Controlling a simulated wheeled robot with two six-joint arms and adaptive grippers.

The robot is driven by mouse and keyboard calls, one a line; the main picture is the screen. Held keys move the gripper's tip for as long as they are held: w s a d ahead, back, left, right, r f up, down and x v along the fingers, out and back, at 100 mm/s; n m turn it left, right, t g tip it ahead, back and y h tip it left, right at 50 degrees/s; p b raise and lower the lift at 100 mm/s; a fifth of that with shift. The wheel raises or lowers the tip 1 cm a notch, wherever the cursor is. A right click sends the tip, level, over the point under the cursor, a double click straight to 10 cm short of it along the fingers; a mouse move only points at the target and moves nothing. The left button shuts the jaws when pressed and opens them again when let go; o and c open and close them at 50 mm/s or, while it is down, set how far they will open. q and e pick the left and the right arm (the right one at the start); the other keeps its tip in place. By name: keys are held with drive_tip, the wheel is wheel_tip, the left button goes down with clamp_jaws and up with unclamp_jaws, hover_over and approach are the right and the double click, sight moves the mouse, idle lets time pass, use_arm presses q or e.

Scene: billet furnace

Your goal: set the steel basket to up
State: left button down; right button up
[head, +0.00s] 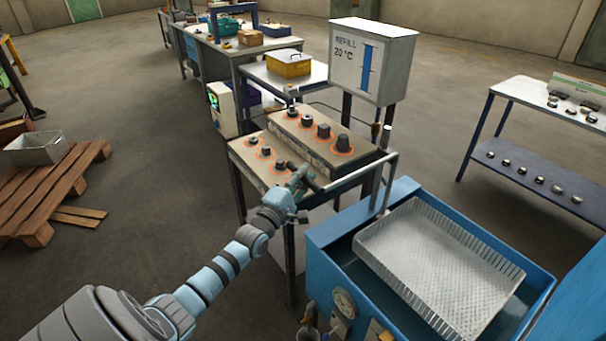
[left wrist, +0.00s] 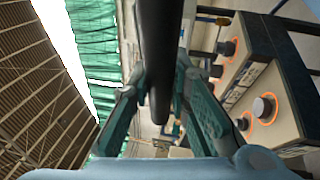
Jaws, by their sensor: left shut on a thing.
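The steel basket (head: 438,262), a pale perforated tray, sits over the opening of the blue tank (head: 333,228), its rim around the level of the tank's top edge. A grey lever bar (head: 358,175) runs left from an upright post (head: 385,165) beside the basket. My left gripper (head: 303,183) is shut on the dark handle at the bar's free end. In the left wrist view the dark handle (left wrist: 158,50) passes between the two green fingers of the gripper (left wrist: 162,95). My right gripper is in neither view.
A bench (head: 240,150) with dark pieces in glowing orange rings stands just behind the handle. A white refill box (head: 370,60) stands above it. A shelf rack (head: 530,175) is at the right, a wooden pallet (head: 75,175) at the left.

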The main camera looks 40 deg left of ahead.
use_arm(q)
drive_tip(key=shift+r, duration=0.35)
drive_tip(key=c, duration=1.5)
unclamp_jaws()
drive_tip(key=shift+f, duration=0.1)
drive_tip(key=shift+s+d+f, duration=0.1)
drive_tip(key=shift+s+f, duration=0.05)
drive_tip(key=shift+s, duration=0.25)
drive_tip(key=s, duration=0.3)
drive_tip(key=s+f, duration=0.1)
drive_tip(key=s, duration=0.3)
drive_tip(key=s+d+f, duration=0.1)
drive_tip(key=s, duration=0.3)
drive_tip(key=shift+w, duration=0.1)
